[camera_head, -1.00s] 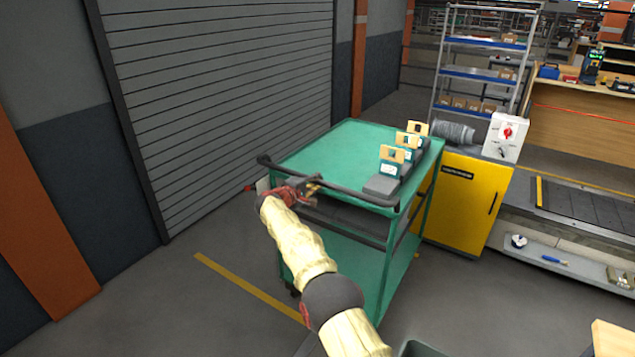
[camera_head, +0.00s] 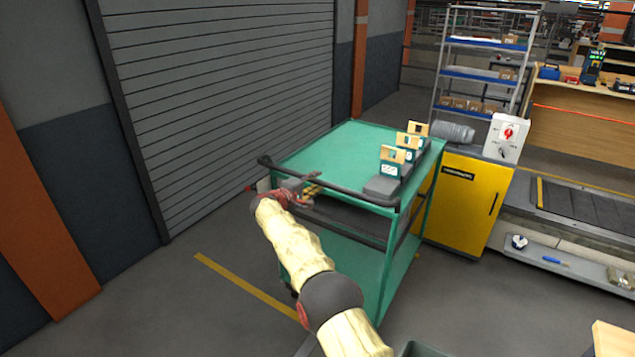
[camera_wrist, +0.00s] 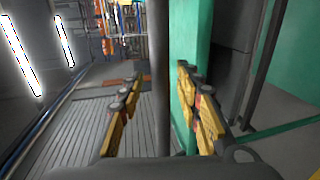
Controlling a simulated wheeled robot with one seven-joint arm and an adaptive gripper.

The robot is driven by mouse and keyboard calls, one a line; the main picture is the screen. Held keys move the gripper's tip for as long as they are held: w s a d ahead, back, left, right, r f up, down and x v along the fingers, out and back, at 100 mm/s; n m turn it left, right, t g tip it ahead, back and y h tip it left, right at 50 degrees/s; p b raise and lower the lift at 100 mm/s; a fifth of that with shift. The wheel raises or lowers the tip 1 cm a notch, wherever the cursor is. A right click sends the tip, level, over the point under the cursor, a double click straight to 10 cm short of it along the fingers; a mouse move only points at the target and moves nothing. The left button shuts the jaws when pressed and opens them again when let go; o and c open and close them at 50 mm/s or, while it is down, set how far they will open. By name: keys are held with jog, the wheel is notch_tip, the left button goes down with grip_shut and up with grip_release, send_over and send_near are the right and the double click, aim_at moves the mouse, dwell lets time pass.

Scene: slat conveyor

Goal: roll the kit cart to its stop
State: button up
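The kit cart (camera_head: 325,150) is a green two-shelf trolley with a dark push handle (camera_head: 345,190) along its near edge. My gripper (camera_head: 312,190) is at the left part of this handle. In the wrist view the handle bar (camera_wrist: 160,60) stands between the two yellow-padded fingers of my gripper (camera_wrist: 160,85). The fingers are apart, with a gap showing on each side of the bar. The cart's green side (camera_wrist: 190,35) shows behind the right finger. Several grey holders with tan and teal cards (camera_head: 392,165) stand on the cart's right edge. No stop for the cart can be made out.
A yellow cabinet (camera_head: 465,205) stands close to the cart's right side, with a white switch box (camera_head: 506,138) on top. A roller shutter (camera_head: 225,90) is behind on the left. A yellow floor line (camera_head: 245,285) crosses the clear floor at left. A shelf rack (camera_head: 480,75) stands behind.

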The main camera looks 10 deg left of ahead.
jog(key=v, duration=1)
jog(key=shift+r, duration=0.1)
